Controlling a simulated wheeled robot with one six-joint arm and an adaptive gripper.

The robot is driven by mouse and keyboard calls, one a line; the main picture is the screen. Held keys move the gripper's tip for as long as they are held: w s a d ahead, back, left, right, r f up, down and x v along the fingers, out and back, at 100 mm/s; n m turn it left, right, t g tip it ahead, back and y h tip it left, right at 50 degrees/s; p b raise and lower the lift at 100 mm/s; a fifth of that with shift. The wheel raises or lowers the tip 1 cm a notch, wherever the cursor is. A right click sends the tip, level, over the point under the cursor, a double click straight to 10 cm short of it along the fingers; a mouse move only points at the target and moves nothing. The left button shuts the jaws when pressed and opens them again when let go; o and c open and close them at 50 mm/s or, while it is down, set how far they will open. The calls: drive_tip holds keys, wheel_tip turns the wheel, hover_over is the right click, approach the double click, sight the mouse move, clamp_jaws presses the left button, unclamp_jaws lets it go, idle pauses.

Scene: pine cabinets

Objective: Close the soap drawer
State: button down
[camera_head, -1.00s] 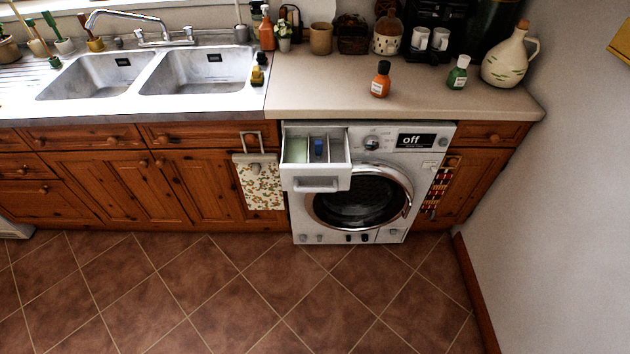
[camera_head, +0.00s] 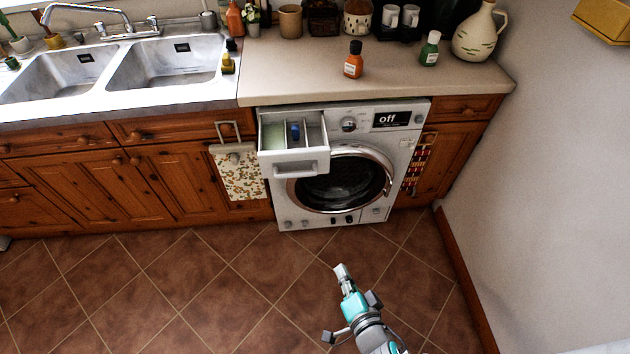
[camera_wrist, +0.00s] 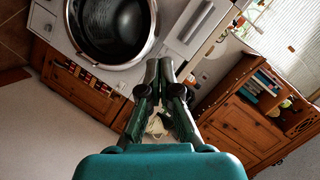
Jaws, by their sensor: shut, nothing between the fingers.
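The soap drawer (camera_head: 295,162) sticks out open from the top left of the white washing machine (camera_head: 383,150). Its compartments show from above, with a blue piece in the middle one. In the wrist view the drawer front (camera_wrist: 190,32) shows at upper right, tilted, beside the round door (camera_wrist: 108,28). My gripper (camera_head: 341,270) is in front of the machine, lower in the picture than the drawer and to its right, apart from it. In the wrist view my gripper (camera_wrist: 158,66) has its fingers together and empty.
A patterned towel (camera_head: 238,175) hangs on the cabinet just left of the drawer. An orange bottle (camera_head: 353,62) and a green bottle (camera_head: 429,50) stand on the counter above. The tiled floor (camera_head: 200,285) in front is clear. A wall (camera_head: 530,180) stands at right.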

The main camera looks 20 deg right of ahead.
sight(314, 175)
drive_tip(key=w+d+m+h, duration=0.1)
drive_tip(key=w+m, duration=0.3)
drive_tip(key=w, duration=0.9)
drive_tip(key=w+d+r+m+h, duration=0.1)
drive_tip(key=w+m, duration=0.4)
drive_tip(key=w, duration=0.9)
drive_tip(key=shift+w+d+r+t+h, duration=0.15)
drive_tip(key=shift+w+d+t+h, duration=0.15)
drive_tip(key=shift+d+h, duration=0.45)
drive_tip(key=shift+d, duration=0.15)
drive_tip(key=shift+y, duration=0.25)
drive_tip(key=r+x, duration=0.1)
drive_tip(key=x, duration=0.4)
drive_tip(key=r+x, duration=0.1)
drive_tip(key=x, duration=0.5)
drive_tip(key=r+x, duration=0.1)
drive_tip(key=x, duration=0.5)
drive_tip(key=shift+w+d+r, duration=0.2)
drive_tip(key=shift+w+r, duration=0.1)
drive_tip(key=shift+w, duration=0.15)
drive_tip(key=shift+s, duration=0.1)
